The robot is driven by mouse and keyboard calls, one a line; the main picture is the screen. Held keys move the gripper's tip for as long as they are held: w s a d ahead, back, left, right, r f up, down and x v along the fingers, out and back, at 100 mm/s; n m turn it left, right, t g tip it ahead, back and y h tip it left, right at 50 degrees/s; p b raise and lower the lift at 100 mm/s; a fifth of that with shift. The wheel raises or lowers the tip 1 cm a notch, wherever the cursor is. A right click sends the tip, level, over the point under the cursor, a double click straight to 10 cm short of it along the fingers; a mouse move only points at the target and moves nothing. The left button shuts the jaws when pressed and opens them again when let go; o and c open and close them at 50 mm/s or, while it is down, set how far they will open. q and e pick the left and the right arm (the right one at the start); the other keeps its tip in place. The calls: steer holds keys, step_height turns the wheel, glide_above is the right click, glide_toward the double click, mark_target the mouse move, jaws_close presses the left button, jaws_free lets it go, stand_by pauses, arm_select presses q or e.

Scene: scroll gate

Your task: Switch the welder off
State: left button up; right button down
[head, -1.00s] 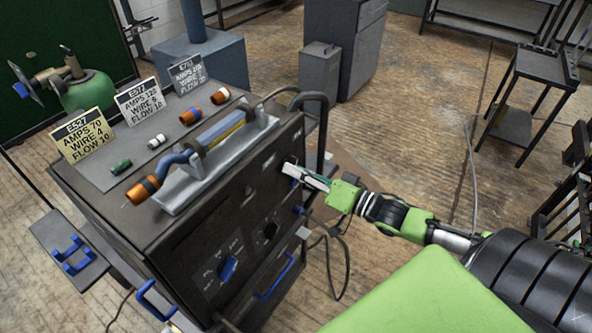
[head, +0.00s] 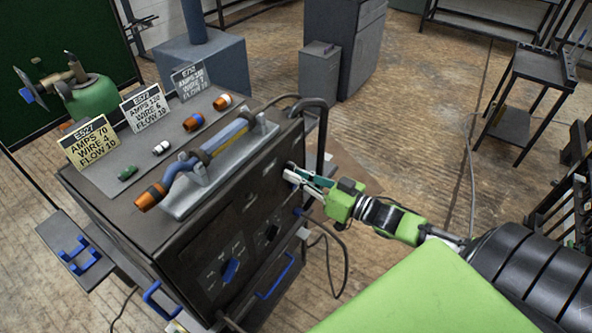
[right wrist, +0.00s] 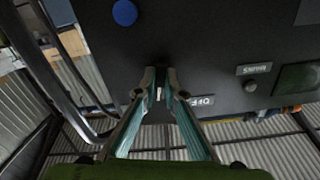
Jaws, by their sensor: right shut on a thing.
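The welder (head: 255,205) is a dark box with a torch lying on its top and a blue knob (head: 230,270) low on its front panel. My right gripper (head: 288,172) is at the upper right of that panel. In the right wrist view its fingertips (right wrist: 159,82) close around a small pale switch lever (right wrist: 159,94) on the dark panel (right wrist: 215,45). The fingers hide most of the lever. A small white label (right wrist: 203,102) sits beside the fingertips, its text hard to read. My left gripper is not in view.
Three sign cards, one of them reading E527 (head: 88,142), and several small coloured torch parts stand on the welder top. A dark bent handle rail (head: 322,135) rises close beside my right gripper. A cart (head: 525,95) stands right, with open floor between.

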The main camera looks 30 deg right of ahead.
steer(key=n+p, duration=0.2)
steer(key=n, duration=0.8)
steer(key=shift+d+p, duration=0.1)
steer(key=shift+p, duration=0.2)
steer(key=shift+n, duration=0.4)
steer(key=c, duration=2.1)
jaws_free()
steer(key=shift+c, duration=0.2)
steer(key=v, duration=1.2)
